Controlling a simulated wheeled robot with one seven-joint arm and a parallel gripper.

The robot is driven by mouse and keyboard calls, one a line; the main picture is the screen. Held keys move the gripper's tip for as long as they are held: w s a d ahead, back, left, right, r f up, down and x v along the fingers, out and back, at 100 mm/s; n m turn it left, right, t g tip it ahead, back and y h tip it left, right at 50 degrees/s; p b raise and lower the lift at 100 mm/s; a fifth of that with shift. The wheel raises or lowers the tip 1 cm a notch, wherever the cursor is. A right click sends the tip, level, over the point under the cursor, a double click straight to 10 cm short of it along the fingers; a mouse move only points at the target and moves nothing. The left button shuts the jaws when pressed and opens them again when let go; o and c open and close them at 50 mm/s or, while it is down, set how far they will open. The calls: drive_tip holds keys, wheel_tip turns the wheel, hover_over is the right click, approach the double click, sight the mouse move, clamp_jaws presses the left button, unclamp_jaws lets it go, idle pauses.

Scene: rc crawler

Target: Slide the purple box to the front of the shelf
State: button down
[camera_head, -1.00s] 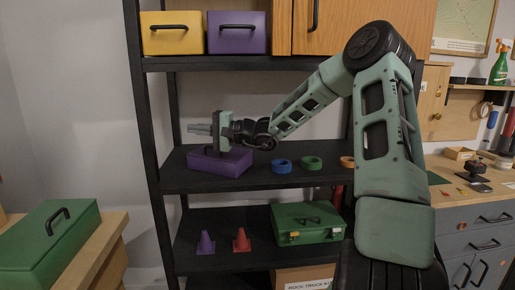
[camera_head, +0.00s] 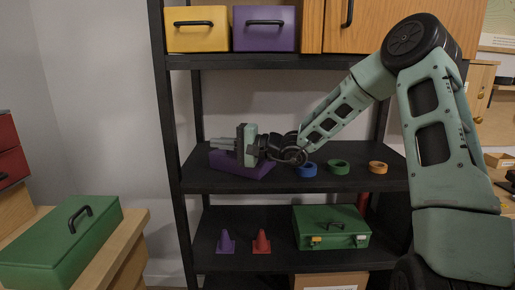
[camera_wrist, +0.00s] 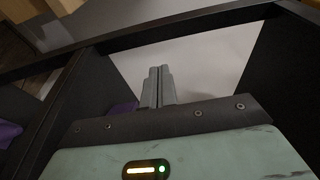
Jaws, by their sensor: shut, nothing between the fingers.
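A purple box (camera_head: 229,165) sits on the middle shelf (camera_head: 345,183) toward its left end. My gripper (camera_head: 200,145) is in front of it and hides its top and much of its middle. The fingers are shut, empty and point left, level with the top of the box. I cannot tell whether my gripper touches the box. In the wrist view the shut fingers (camera_wrist: 160,72) point away over a pale surface. Purple patches show at the left edge and just left of the fingers. Another purple box (camera_head: 264,38) with a black handle stands on the top shelf.
A yellow box (camera_head: 197,38) stands on the top shelf. Blue (camera_head: 307,171), green (camera_head: 339,168) and orange (camera_head: 378,168) rings lie right of my wrist. Two cones and a green case (camera_head: 331,228) are on the lower shelf. Black posts frame the shelves. A green toolbox stands at left.

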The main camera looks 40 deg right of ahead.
drive_tip(key=d+p, duration=0.1)
drive_tip(key=d, duration=0.3)
drive_tip(key=d+p, duration=0.1)
drive_tip(key=d, duration=0.3)
drive_tip(key=d+p, duration=0.1)
drive_tip(key=d, duration=0.3)
drive_tip(key=shift+s+d+r, duration=0.1)
drive_tip(key=shift+s+d, duration=0.15)
drive_tip(key=shift+d, duration=0.1)
wheel_tip(320, 180, down, 5)
drive_tip(key=shift+d+f+p, duration=0.1)
drive_tip(key=shift+d+p, duration=0.05)
drive_tip(key=shift+p, duration=0.15)
drive_tip(key=shift+a+p, duration=0.3)
drive_tip(key=shift+a, duration=0.15)
drive_tip(key=shift+a+f+b, duration=0.2)
drive_tip(key=shift+a+b, duration=0.7)
drive_tip(key=shift+a, duration=0.15)
drive_tip(key=shift+a+r, duration=0.2)
drive_tip(key=shift+w+d, duration=0.1)
